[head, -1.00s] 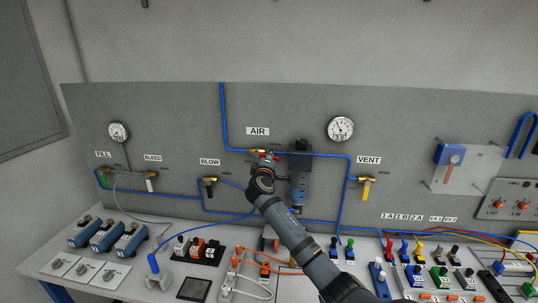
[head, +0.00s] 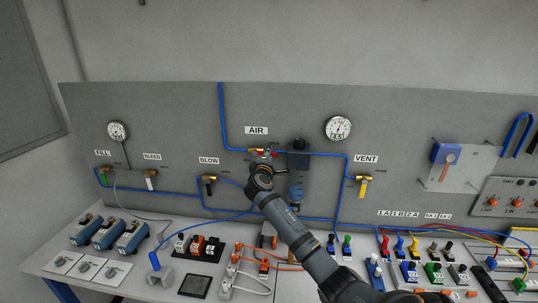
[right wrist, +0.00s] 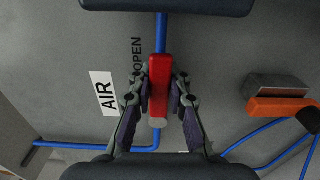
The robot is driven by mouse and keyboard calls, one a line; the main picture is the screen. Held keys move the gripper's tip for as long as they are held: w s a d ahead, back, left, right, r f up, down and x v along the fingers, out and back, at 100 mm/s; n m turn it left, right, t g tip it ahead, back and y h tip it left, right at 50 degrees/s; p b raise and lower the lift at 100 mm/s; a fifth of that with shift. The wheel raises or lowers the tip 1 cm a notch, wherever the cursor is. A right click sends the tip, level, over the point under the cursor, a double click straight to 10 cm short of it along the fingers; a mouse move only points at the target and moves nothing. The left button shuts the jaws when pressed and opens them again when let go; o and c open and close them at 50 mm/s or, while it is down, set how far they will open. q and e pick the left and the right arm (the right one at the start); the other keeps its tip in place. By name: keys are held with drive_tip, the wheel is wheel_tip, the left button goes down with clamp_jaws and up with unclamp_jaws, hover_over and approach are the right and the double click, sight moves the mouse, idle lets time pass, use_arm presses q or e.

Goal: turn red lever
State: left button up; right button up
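The red lever (right wrist: 160,88) sits on the valve below the AIR label (head: 257,130). In the right wrist view it lies in line with the blue pipe, beside the word OPEN. In the head view only small red parts (head: 275,154) show, the rest hidden by my gripper. My right gripper (right wrist: 161,88) has one finger on each side of the lever, and both fingertips appear to touch it. The right gripper also shows in the head view (head: 264,165), reaching up from the lower right. My left gripper is not in view.
Other valves stand on the panel: BLOW (head: 208,182), VENT with a yellow handle (head: 363,188), and BLEED (head: 151,181). A blue-grey regulator (head: 297,172) stands just right of my gripper. Blue tubes cross the panel. The bench below holds several switches and connectors.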

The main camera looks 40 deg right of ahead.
drive_tip(key=o, duration=0.5)
drive_tip(key=shift+a, duration=0.1)
drive_tip(key=v, duration=1.2)
